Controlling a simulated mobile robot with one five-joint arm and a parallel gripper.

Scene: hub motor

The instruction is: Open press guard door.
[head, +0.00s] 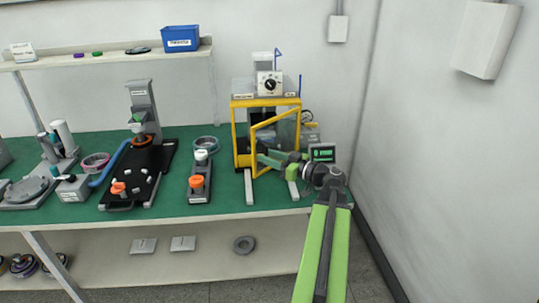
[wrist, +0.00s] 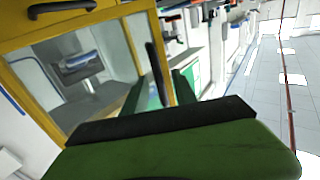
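The press (head: 240,130) has a yellow frame and stands at the right end of the green bench. Its guard door (head: 254,150) has a yellow frame and a clear panel, and appears swung partly outward, its top edge slanting away from the press front. My green gripper (head: 270,160) is at the lower part of the door, overlapping its frame; contact cannot be told. In the wrist view a yellow frame (wrist: 135,45) with a clear panel fills the upper left, with a black handle (wrist: 62,7) on its top bar.
A small box with a green screen (head: 322,152) stands right of the press, close to my arm. An orange-knobbed fixture (head: 198,182) and a black plate fixture (head: 140,165) are to the left. The wall is close on the right.

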